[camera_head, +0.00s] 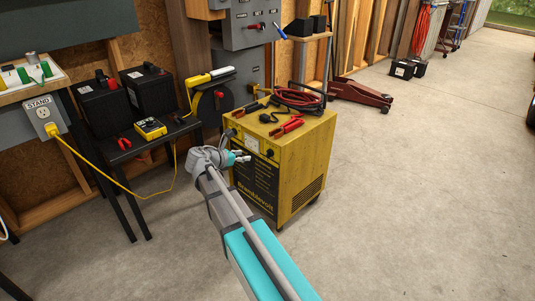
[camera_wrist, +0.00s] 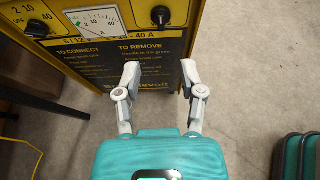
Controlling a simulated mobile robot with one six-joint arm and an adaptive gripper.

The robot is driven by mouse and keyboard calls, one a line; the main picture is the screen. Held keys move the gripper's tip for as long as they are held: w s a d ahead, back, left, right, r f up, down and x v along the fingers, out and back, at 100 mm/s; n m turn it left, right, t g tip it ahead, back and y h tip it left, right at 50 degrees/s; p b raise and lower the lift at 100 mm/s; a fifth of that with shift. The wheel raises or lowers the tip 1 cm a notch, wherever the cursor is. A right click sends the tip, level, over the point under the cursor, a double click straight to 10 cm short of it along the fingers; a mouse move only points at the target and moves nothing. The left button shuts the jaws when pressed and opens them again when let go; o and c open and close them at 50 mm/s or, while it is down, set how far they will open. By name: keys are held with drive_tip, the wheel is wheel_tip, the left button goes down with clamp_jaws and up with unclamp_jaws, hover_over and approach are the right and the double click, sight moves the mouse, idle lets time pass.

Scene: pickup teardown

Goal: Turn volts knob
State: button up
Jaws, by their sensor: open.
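The yellow charger (camera_head: 309,158) stands on the floor in the middle of the head view, with a dark printed front panel. In the wrist view its front shows a black round knob at upper left (camera_wrist: 36,28), a white needle meter (camera_wrist: 97,22), and another black knob at upper right (camera_wrist: 160,15). I cannot tell for certain from the labels which knob is volts. My gripper (camera_wrist: 160,68) is open and empty, its two fingers apart in front of the lower printed panel, below the right knob. In the head view my gripper (camera_head: 240,157) is close to the charger's front.
Red and black clamps (camera_head: 287,128) and cables lie on the charger's top. A black table (camera_head: 165,150) with batteries and a yellow multimeter (camera_head: 150,128) stands to the left. A yellow cord (camera_head: 110,188) hangs at left.

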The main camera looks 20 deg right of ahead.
sight(267, 152)
drive_tip(key=shift+b+x, duration=2.6)
drive_tip(key=shift+x, duration=4.25)
